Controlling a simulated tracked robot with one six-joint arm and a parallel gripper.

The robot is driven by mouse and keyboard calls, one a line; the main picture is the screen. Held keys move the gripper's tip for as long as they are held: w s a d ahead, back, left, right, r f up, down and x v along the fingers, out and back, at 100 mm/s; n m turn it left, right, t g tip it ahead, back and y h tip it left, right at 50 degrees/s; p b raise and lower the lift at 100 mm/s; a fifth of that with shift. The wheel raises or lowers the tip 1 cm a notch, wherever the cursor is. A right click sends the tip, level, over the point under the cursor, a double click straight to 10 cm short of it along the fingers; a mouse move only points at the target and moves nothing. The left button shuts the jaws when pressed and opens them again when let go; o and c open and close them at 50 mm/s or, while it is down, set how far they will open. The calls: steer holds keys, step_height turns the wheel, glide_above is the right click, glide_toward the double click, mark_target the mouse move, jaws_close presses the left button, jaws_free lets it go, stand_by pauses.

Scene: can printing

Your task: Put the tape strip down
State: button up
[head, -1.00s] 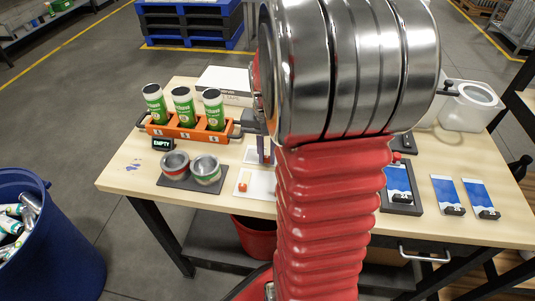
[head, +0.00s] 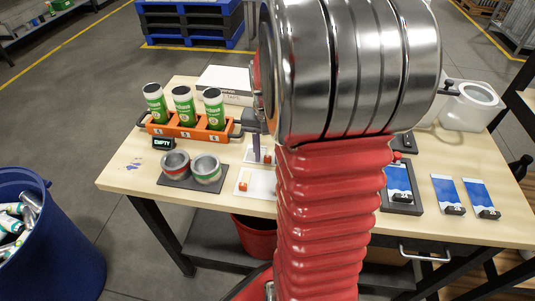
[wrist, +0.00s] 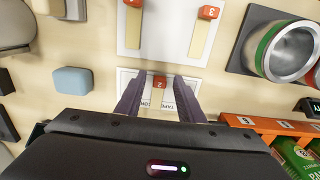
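In the wrist view a tape strip with an orange tab marked 2 (wrist: 159,82) lies over a white printed card (wrist: 123,76). My gripper (wrist: 158,80) has its two dark fingers apart, one on each side of the strip, with gaps between; I see no contact. Another white card (wrist: 168,42) bears two more tan strips, one with an orange tab marked 3 (wrist: 208,12). In the head view one finger of my gripper (head: 256,148) shows by the upper card; my arm hides the rest. An orange tab (head: 243,186) shows on the lower card (head: 262,189).
An orange rack (head: 188,132) holds three green-white cans, with a display (head: 163,143) reading EMPTY. Two open tins stand on a dark mat (head: 192,185). Blue-white cards (head: 447,191) lie at the right. A blue bin (head: 60,255) stands left.

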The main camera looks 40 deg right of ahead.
mark_target(267, 158)
step_height(267, 158, up, 12)
stand_by(0.6)
steer(key=shift+a, duration=0.1)
stand_by(0.4)
steer(key=s+a+r+n+t, duration=0.1)
steer(key=a+n, duration=0.4)
steer(key=a, duration=0.7)
steer(key=s+a+n+t, duration=0.4)
steer(key=s+a+n, duration=0.1)
steer(key=a, duration=0.7)
steer(key=shift+s+a+r+t, duration=0.15)
steer(key=shift+s+r+t, duration=0.2)
steer(key=shift+s, duration=0.4)
steer(key=shift+c, duration=0.5)
